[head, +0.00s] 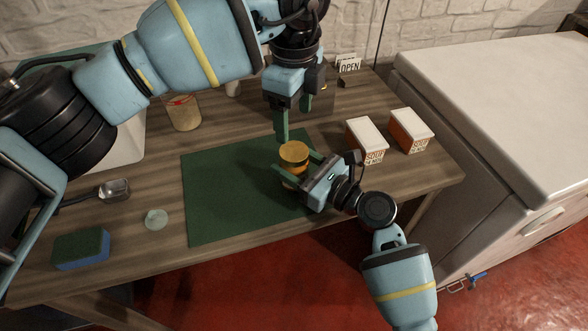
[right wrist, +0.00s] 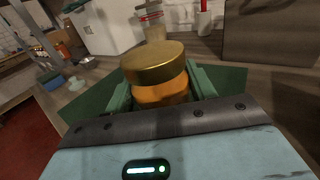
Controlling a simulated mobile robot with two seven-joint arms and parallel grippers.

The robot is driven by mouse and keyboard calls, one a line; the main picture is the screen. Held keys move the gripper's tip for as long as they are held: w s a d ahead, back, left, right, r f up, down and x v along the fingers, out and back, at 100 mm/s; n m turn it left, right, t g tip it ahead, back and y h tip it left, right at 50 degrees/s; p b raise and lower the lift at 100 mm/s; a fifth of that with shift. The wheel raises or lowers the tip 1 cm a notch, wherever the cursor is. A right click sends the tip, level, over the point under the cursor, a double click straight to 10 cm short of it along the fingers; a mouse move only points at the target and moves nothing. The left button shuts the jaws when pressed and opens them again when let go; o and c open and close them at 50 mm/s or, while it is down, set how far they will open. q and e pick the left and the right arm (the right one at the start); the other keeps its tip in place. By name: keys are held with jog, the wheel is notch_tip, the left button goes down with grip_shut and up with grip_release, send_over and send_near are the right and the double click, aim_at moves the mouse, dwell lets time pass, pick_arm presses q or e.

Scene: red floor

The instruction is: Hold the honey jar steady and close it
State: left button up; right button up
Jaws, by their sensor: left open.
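The honey jar (head: 296,168) stands upright on the green mat, with amber contents. Its gold lid (head: 294,153) sits on top; I cannot tell how tightly. The right wrist view shows the lid (right wrist: 152,62) above the amber jar body (right wrist: 160,93). My right gripper (head: 300,168) comes from the front right, its green fingers on both sides of the jar body below the lid, and looks shut on it. My left gripper (head: 293,118) points down, open and empty, above and slightly behind the lid, apart from it.
The green mat (head: 215,190) lies on the wooden table. Two white-topped boxes (head: 367,140) (head: 410,130) stand to the right. A glass jar (head: 183,112) and an OPEN sign (head: 348,65) stand behind. A sponge (head: 81,248) and a small pale round item (head: 156,219) lie front left.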

aim_at(294, 151)
jog(key=c, duration=1)
pick_arm(q)
jog(key=shift+m, duration=2.3)
pick_arm(e)
grip_shut()
pick_arm(q)
jog(key=shift+f, duration=4)
